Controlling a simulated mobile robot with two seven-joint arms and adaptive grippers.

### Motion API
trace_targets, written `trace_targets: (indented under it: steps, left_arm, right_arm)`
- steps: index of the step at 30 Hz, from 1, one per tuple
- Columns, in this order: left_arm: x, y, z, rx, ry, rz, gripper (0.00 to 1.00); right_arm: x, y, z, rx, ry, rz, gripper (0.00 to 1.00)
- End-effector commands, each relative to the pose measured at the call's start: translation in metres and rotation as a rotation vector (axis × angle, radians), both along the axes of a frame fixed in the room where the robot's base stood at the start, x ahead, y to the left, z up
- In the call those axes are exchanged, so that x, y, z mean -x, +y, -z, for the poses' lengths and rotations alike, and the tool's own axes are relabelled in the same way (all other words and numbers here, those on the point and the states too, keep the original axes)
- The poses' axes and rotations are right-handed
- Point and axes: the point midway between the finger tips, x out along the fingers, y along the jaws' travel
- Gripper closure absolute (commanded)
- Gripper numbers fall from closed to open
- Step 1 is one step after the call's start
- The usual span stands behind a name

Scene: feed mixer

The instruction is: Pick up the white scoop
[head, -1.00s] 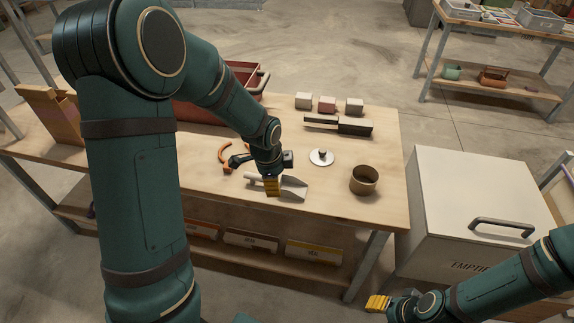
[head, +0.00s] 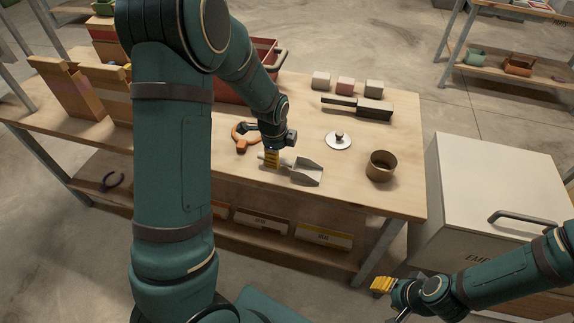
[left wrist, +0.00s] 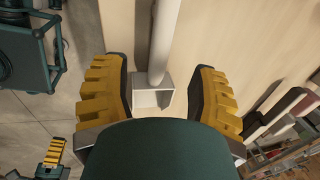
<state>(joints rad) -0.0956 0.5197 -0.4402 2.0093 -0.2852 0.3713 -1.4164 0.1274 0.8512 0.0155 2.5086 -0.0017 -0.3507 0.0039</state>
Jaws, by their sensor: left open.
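The white scoop (head: 307,172) lies on the wooden workbench, its pan to the right and its handle to the left. My left gripper (head: 272,160) is open at the scoop's handle, pointing down. In the left wrist view, the pale handle (left wrist: 163,40) runs down toward the space between the yellow fingertips (left wrist: 165,90), with a gap on each side.
An orange-handled tool (head: 240,140) lies just left of my left gripper. A white lidded disc (head: 338,141) and a brown round container (head: 381,166) stand to the right. A white bin (head: 480,190) stands right of the bench.

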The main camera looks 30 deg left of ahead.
Motion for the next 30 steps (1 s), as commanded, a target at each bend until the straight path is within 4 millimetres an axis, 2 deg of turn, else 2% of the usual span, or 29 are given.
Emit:
trace_targets:
  steps: [6,9,17,18,22,30]
  left_arm:
    - [-0.003,0.003,0.034,-0.001,0.005,-0.001,0.41]
    - [-0.006,0.003,0.044,0.000,0.002,-0.001,0.41]
    - [-0.007,0.003,0.045,0.000,0.001,0.000,0.39]
    - [-0.007,0.003,0.045,0.000,0.001,0.000,0.53]
    - [-0.007,0.003,0.045,0.000,0.001,-0.001,0.98]
    - [-0.007,0.003,0.045,0.000,0.001,-0.001,1.00]
  right_arm:
    - [-0.002,0.000,0.011,0.001,-0.005,0.001,0.53]
    - [-0.003,0.000,0.013,0.001,-0.006,0.001,0.53]
    - [-0.003,0.000,0.013,0.001,-0.007,0.002,0.53]
    - [-0.003,0.000,0.013,0.001,-0.007,0.002,0.53]
    - [-0.003,0.000,0.013,0.001,-0.007,0.002,0.53]
    - [-0.003,0.000,0.013,0.001,-0.007,0.002,0.53]
